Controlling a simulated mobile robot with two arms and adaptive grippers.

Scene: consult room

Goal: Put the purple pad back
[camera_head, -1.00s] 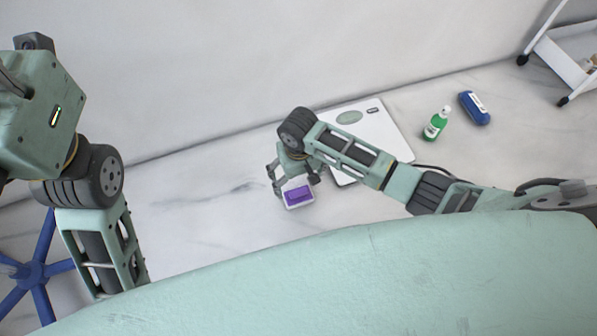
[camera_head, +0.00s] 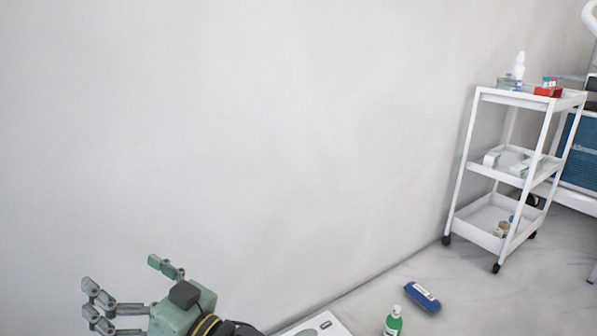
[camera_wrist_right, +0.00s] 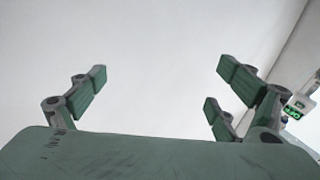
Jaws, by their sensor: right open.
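The purple pad is not in view in either picture now. My right gripper (camera_head: 130,290) shows at the lower left of the head view, raised in front of the pale wall, with its fingers spread and nothing between them. In the right wrist view its fingers (camera_wrist_right: 165,95) are wide apart and empty, facing the bare wall. My left gripper is not in view.
A white three-shelf cart (camera_head: 480,155) stands at the right with bottles and a red box (camera_head: 548,91) on top. A blue case (camera_head: 422,297) and a green bottle (camera_head: 393,322) are on the floor. A white scale (camera_head: 318,328) shows at the bottom edge.

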